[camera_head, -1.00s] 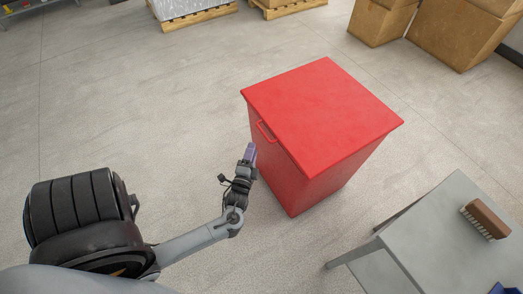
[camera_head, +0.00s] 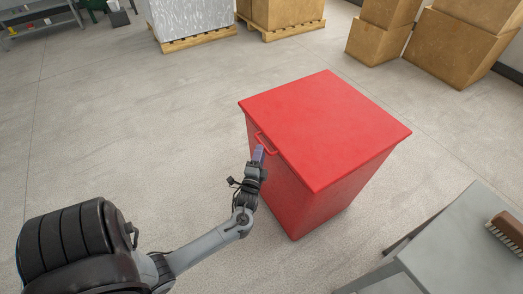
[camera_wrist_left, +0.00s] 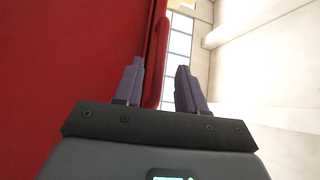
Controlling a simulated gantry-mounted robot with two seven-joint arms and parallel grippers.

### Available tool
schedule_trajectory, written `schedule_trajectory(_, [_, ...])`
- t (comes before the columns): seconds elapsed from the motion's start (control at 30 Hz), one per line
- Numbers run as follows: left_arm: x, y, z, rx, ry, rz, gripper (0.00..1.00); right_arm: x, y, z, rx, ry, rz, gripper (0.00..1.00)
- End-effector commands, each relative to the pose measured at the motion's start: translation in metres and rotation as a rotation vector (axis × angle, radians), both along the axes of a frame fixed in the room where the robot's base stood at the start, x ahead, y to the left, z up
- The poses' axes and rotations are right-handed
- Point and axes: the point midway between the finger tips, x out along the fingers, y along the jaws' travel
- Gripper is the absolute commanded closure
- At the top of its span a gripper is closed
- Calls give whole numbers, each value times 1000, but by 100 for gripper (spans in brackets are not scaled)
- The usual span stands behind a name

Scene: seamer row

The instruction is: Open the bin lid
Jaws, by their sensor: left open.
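The red bin (camera_head: 330,190) stands on the floor with its flat red lid (camera_head: 325,120) shut. A red bar handle (camera_head: 266,143) sticks out from the lid's left edge. My left gripper (camera_head: 259,155) is at the handle, its fingers pointing up towards it. In the left wrist view the gripper (camera_wrist_left: 160,88) is open, and the red handle bar (camera_wrist_left: 158,60) runs between its two fingers, closer to the left finger. The red bin surface (camera_wrist_left: 65,70) fills the left of that view. I cannot tell whether a finger touches the handle. My right gripper is not in view.
A grey table (camera_head: 450,245) with a brown brush (camera_head: 507,232) stands at the lower right, close to the bin. Cardboard boxes (camera_head: 460,45) and loaded pallets (camera_head: 200,38) stand at the back. The floor left of the bin is clear.

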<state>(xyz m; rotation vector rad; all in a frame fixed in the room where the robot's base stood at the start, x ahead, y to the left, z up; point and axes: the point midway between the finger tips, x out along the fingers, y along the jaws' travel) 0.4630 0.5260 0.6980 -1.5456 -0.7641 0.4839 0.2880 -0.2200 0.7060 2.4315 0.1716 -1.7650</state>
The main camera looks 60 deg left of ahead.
Motion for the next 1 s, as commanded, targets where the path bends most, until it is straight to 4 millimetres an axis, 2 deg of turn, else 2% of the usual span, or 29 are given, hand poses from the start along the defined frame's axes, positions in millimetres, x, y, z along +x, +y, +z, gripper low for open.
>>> schedule_trajectory(0.1, [11, 11, 0, 1, -1, 1, 60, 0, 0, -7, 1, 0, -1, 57])
schedule_trajectory(0.3, [21, 21, 4, 1, -1, 0, 60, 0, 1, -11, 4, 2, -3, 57])
schedule_trajectory(0.67, [23, 24, 4, -1, 1, 0, 60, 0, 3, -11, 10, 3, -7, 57])
schedule_trajectory(0.9, [23, 24, 4, -1, 1, 0, 97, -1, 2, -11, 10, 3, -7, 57])
schedule_trajectory(0.93, [23, 24, 4, -1, 1, 0, 100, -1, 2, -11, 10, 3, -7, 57])
schedule_trajectory(1.0, [23, 24, 4, -1, 1, 0, 100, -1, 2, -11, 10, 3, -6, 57])
